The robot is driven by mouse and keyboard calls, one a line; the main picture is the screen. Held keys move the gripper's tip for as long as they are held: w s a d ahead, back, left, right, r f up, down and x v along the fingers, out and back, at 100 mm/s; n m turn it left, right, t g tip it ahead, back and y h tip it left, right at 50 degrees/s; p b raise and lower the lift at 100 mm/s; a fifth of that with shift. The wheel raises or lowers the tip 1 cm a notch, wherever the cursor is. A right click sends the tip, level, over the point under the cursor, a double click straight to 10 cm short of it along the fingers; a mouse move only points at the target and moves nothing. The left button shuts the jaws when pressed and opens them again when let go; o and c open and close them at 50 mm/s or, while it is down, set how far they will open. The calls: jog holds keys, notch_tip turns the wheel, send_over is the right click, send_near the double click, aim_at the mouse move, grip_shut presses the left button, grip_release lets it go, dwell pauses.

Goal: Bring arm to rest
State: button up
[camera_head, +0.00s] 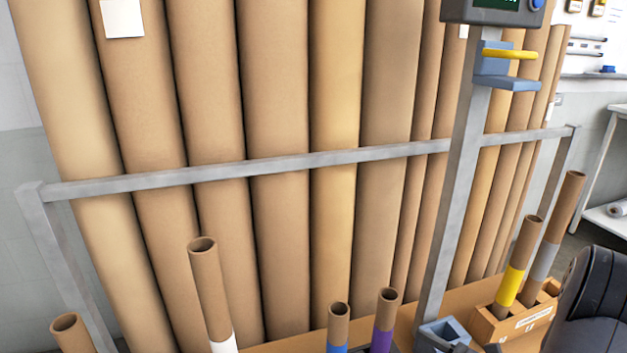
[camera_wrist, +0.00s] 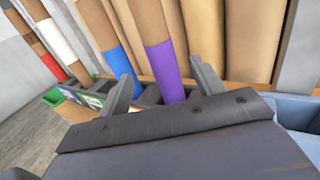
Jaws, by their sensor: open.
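My gripper (camera_wrist: 162,90) shows in the wrist view with its two grey fingers spread apart and nothing between them. Beyond the fingers stand a tube with a purple band (camera_wrist: 163,70) and a tube with a blue band (camera_wrist: 122,62), both upright in holders. In the head view the gripper's fingers are not clearly visible. A dark rounded part of my arm (camera_head: 595,300) fills the lower right corner there.
Tall cardboard rolls (camera_head: 290,90) lean behind a grey rail (camera_head: 300,163). A post with a screen (camera_head: 495,10) and a blue bracket with a yellow bar (camera_head: 508,54) stands right of centre. Tubes with a yellow band (camera_head: 509,286) and grey band (camera_head: 544,260) stand in a box. A white shelf (camera_head: 610,150) is at right.

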aim_at(381, 299)
jog(key=b+x, duration=0.2)
jog(key=x, duration=0.8)
jog(key=shift+w+a, duration=0.15)
jog(key=shift+a, duration=0.1)
notch_tip(381, 299, up, 8)
jog(key=p, duration=0.7)
